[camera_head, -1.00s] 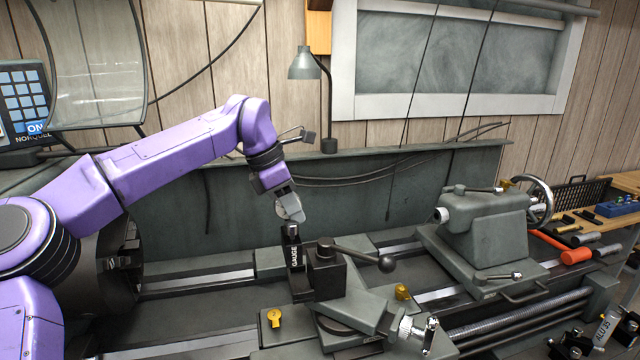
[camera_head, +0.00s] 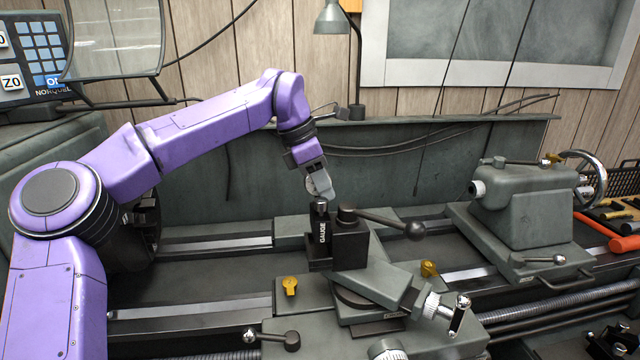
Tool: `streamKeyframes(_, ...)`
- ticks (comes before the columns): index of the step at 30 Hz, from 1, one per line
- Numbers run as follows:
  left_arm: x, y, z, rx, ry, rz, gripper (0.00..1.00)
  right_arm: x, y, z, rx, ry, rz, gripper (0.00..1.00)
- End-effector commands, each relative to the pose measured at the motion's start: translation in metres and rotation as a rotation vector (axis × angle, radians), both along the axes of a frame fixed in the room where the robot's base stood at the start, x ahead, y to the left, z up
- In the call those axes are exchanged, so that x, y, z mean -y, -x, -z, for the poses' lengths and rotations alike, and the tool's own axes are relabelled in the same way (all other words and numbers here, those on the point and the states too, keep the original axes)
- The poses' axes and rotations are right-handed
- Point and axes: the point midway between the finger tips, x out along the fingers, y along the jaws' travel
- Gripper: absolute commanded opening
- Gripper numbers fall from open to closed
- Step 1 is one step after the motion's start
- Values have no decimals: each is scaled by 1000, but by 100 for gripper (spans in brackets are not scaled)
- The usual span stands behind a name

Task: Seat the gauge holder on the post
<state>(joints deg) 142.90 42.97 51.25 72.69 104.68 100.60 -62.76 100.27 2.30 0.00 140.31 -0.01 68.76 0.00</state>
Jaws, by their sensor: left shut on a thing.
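The gauge holder (camera_head: 322,236), a dark block with a white "GAUGE" label, stands upright at the left face of the black tool post (camera_head: 349,243). My left gripper (camera_head: 320,196) points down from above and is shut on the top of the holder. The holder looks very close to the post; I cannot tell whether it touches or is fully engaged, since the mating faces are hidden. The post has a round top knob and a long lever (camera_head: 385,221) reaching right to a black ball. My right gripper is out of view.
The lathe's tailstock (camera_head: 520,200) stands to the right. Two yellow pieces lie on the carriage, one left of the post (camera_head: 290,286) and one right of it (camera_head: 429,268). A lamp (camera_head: 333,18) stands behind, and a clear shield (camera_head: 115,38) hangs at upper left.

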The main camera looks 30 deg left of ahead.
Motion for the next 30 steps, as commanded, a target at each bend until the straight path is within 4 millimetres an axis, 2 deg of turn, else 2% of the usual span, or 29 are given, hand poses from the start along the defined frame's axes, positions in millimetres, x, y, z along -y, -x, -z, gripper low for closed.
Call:
streamKeyframes(3, 1, 1, 12, 4, 3, 0, 0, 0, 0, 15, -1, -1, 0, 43)
streamKeyframes(15, 1, 1, 42, 3, 3, 3, 0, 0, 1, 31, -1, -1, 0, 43)
streamKeyframes(30, 0, 1, 43, 4, 2, 1, 0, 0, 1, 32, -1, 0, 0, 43)
